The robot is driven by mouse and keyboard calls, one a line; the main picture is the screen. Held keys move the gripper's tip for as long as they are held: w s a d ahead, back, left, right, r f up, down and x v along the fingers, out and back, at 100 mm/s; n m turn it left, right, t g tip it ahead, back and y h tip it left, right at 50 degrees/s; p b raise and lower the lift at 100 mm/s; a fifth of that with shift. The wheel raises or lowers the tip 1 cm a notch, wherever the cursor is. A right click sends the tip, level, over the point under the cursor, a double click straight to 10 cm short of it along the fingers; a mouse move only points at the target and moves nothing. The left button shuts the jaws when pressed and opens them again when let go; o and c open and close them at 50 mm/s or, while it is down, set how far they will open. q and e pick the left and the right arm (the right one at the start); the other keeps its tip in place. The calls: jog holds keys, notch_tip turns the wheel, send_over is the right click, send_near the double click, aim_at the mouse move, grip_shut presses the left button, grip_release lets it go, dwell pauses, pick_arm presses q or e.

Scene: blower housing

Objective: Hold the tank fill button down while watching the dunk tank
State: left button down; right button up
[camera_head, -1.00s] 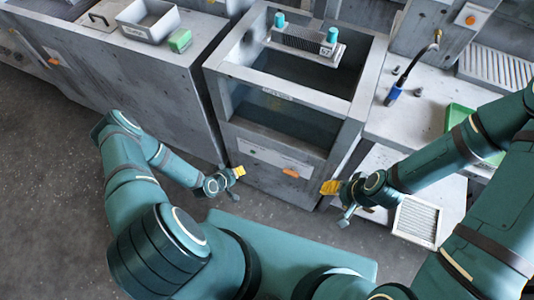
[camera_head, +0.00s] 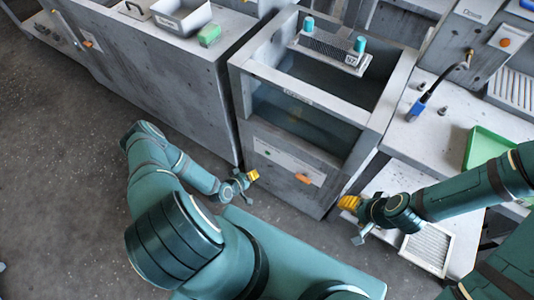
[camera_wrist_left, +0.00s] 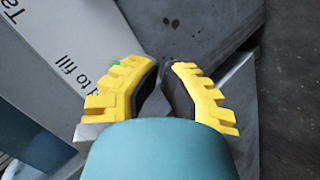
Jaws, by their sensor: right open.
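The grey dunk tank (camera_head: 355,135) stands ahead with an open top and a see-through front. A darker, greenish area shows inside; its level is hard to read. Its lower front carries a white label panel (camera_head: 287,162) with a small green spot (camera_head: 267,153) and an orange piece (camera_head: 303,179). In the left wrist view the label (camera_wrist_left: 70,35) reads "Ta…" and "…d to fill", and a bit of green (camera_wrist_left: 117,63) shows behind a finger. My left gripper (camera_head: 247,178) is just left of the panel, its yellow fingers (camera_wrist_left: 163,75) slightly apart and empty; contact is unclear. My right gripper (camera_head: 349,203) is open and empty, right of the tank front.
A rack with cyan handles (camera_head: 330,50) sits over the tank top. Left is a grey counter (camera_head: 150,50) with a tray (camera_head: 183,20) and green block (camera_head: 209,35). Right are a bench with a green tray (camera_head: 483,145), a blue-handled nozzle (camera_head: 416,110) and a low grille (camera_head: 428,247).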

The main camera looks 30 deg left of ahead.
aim_at(267, 153)
pick_arm(q)
jog(key=w, duration=0.7)
jog(key=shift+w+d+f+b, duration=0.15)
jog(key=shift+w+f+b, duration=0.1)
jog(key=shift+w+b, duration=0.15)
pick_arm(e)
jog(key=shift+w+f, duration=0.35)
jog(key=shift+f, duration=0.35)
pick_arm(q)
jog(key=c, duration=1.7)
grip_release()
grip_shut()
jog(key=shift+w+b, duration=0.35)
jog(key=shift+w, duration=0.05)
pick_arm(e)
jog(key=shift+f, duration=0.35)
